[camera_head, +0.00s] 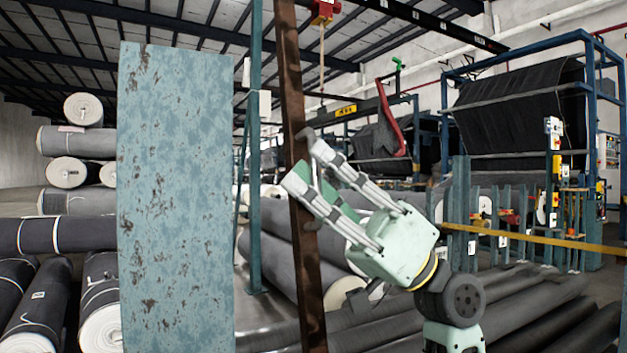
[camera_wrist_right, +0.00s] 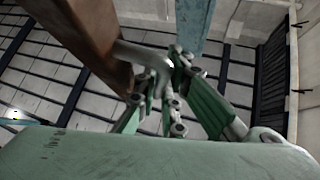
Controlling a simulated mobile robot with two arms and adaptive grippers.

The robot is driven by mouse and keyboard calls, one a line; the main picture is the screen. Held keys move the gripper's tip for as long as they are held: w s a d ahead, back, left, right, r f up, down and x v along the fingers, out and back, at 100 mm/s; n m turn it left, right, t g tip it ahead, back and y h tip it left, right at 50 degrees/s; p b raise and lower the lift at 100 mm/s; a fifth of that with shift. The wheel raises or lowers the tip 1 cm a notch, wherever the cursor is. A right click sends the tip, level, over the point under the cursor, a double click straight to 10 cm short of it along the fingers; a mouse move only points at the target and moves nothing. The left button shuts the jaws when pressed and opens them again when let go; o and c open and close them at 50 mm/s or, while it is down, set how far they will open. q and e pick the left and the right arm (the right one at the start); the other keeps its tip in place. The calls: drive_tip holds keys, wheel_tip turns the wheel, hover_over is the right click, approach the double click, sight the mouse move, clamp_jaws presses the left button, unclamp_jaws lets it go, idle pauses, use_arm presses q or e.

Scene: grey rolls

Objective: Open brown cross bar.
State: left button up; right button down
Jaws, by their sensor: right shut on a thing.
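The brown cross bar (camera_head: 309,260) stands almost upright and slightly tilted near the middle of the head view. In the right wrist view it crosses the upper left (camera_wrist_right: 85,35), with a grey handle (camera_wrist_right: 150,58) on its side. My right gripper (camera_head: 299,160) reaches the bar from the right. In the wrist view its fingers (camera_wrist_right: 160,92) close around the handle. The fingers partly hide the contact. My left gripper is not in view.
A flat, speckled blue panel (camera_head: 175,200) stands left of the bar, with a thin blue post (camera_head: 255,150) between them. Grey rolls (camera_head: 75,201) are stacked at the left, and more lie behind the bar. Blue machine frames (camera_head: 590,150) stand at the right.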

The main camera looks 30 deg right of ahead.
drive_tip(key=c, duration=2.1)
unclamp_jaws()
drive_tip(key=v, duration=1.2)
drive_tip(key=shift+f, duration=0.15)
